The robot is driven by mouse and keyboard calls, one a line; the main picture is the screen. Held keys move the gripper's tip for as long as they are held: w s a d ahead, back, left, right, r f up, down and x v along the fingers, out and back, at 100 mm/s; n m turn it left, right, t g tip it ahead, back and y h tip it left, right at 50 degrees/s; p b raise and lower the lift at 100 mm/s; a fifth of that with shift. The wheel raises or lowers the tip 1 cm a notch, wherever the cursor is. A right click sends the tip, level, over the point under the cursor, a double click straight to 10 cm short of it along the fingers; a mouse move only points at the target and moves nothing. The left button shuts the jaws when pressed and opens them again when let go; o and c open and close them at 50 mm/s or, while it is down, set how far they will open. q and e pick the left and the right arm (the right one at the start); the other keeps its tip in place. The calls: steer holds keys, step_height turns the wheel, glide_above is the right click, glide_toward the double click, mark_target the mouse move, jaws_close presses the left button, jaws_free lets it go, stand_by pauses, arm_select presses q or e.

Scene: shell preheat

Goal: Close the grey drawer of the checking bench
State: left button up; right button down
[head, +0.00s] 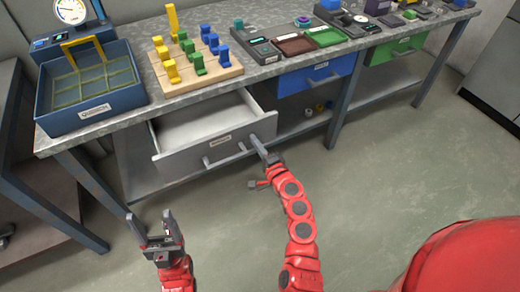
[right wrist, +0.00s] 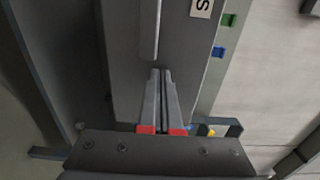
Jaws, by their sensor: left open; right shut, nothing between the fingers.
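The grey drawer (head: 188,161) of the checking bench is pulled out, and its empty inside shows from above. Its front has a bar handle (head: 224,154) and a small label. My right gripper (head: 257,145) is shut and empty, its fingertips at the right part of the drawer front. In the right wrist view the shut fingers (right wrist: 160,75) lie over the grey front (right wrist: 181,52), near the end of the handle (right wrist: 149,28); whether they touch is unclear. My left gripper (head: 153,228) is open and empty, low in front of the bench, apart from the drawer.
The bench top (head: 262,68) carries a blue basket unit (head: 90,112), a wooden peg board (head: 200,77) and trays. A blue drawer (head: 316,75) and a green drawer (head: 395,49) look shut. Bench legs (head: 345,95) stand to the right. The floor in front is clear.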

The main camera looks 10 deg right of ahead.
steer(key=b, duration=0.9)
glide_toward(234, 118)
steer(key=w+a+r, duration=0.1)
steer(key=w, duration=0.2)
steer(key=w+a+r, duration=0.1)
steer(key=w+r, duration=0.1)
steer(key=w+a+r, duration=0.1)
steer(key=w, duration=0.2)
steer(key=shift+w+r, duration=0.3)
steer(key=shift+w, duration=0.05)
steer(key=shift+w+a+r+b, duration=0.15)
steer(key=shift+w+b, duration=0.15)
steer(key=shift+w, duration=0.2)
steer(key=shift+r, duration=0.4)
